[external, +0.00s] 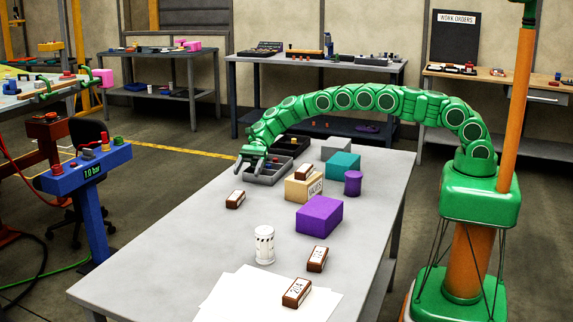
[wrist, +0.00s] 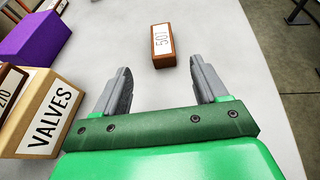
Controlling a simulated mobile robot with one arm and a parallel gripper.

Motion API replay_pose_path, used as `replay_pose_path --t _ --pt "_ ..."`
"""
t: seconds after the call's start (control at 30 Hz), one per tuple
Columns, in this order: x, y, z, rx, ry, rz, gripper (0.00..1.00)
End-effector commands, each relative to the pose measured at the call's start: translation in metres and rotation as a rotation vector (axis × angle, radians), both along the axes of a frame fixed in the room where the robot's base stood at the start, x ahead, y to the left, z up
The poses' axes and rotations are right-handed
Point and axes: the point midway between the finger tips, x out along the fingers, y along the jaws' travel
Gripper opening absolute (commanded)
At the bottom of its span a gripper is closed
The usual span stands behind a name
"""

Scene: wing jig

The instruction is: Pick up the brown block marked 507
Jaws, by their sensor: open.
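The brown block marked 507 (wrist: 164,47) lies on the grey table with its white label facing up. It shows whole in the wrist view, just beyond the fingertips and roughly centred between them. In the external view, the brown block (external: 235,199) nearest my gripper appears to be the same one; its number is too small to read there. My gripper (external: 250,168) is open, pointing down above the table and apart from the block. In the wrist view, my gripper (wrist: 160,72) has nothing between its fingers.
A tan VALVES box (external: 303,187) bears another brown block (external: 303,172). A purple box (external: 319,215), teal box (external: 342,165) and purple cylinder (external: 352,183) stand nearby. A grey tray (external: 269,180) is beside my gripper. A white canister (external: 264,246) stands nearer the camera. Table left of the block is clear.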

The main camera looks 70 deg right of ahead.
Motion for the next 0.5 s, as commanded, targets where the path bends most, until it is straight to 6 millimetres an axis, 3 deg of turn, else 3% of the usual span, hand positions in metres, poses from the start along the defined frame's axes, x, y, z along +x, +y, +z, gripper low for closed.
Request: replay_pose_path --t 0.27,0.5 --pt "0.000 0.011 -0.009 0.006 0.009 -0.004 0.72" --pt "-0.004 0.043 -0.023 0.005 0.009 -0.004 0.72"
